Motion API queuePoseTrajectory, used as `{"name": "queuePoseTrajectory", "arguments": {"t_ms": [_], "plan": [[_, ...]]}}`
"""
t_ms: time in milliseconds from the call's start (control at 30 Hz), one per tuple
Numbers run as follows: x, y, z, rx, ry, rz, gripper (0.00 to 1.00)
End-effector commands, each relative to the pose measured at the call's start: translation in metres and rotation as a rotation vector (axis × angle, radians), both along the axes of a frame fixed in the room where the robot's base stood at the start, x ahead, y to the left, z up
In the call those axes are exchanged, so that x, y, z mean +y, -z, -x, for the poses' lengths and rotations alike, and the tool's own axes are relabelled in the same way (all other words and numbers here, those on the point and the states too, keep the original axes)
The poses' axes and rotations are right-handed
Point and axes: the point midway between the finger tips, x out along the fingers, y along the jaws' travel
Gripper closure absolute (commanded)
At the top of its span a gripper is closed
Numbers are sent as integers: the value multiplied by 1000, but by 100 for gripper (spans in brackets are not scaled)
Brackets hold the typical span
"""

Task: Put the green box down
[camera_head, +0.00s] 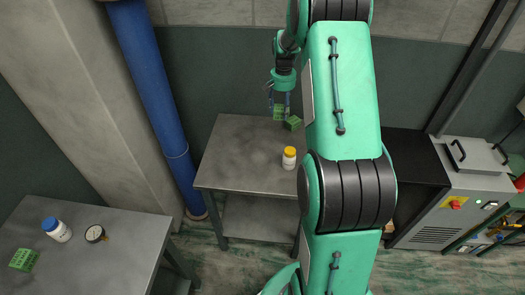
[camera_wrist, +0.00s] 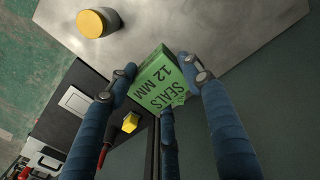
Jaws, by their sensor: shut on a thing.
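My gripper (camera_head: 279,103) is over the back of the middle metal table, fingers pointing down. It is shut on a green box (camera_head: 293,123), which shows in parts around the fingers. In the wrist view, the green box (camera_wrist: 160,78) is marked "SEALS 12 MM" and sits between the blue fingers of my gripper (camera_wrist: 160,88). The box looks turned at an angle. I cannot tell whether its underside touches the middle table (camera_head: 232,160).
A white bottle with a yellow cap (camera_head: 289,158) stands on the middle table, in front of the box. The left table (camera_head: 95,262) holds a blue-capped bottle (camera_head: 56,229), a round gauge (camera_head: 95,233) and another green box (camera_head: 23,259). A grey machine (camera_head: 455,210) stands at right.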

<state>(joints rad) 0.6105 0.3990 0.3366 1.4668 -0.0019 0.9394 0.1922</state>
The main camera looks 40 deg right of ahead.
Motion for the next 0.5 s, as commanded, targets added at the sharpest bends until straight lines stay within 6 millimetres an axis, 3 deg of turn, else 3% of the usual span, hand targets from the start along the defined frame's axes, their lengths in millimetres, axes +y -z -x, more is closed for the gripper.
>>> {"name": "queuePoseTrajectory", "arguments": {"t_ms": [133,500], "plan": [[-18,3,20,0,38,0,76],[-15,69,17,1,32,-1,76]]}}
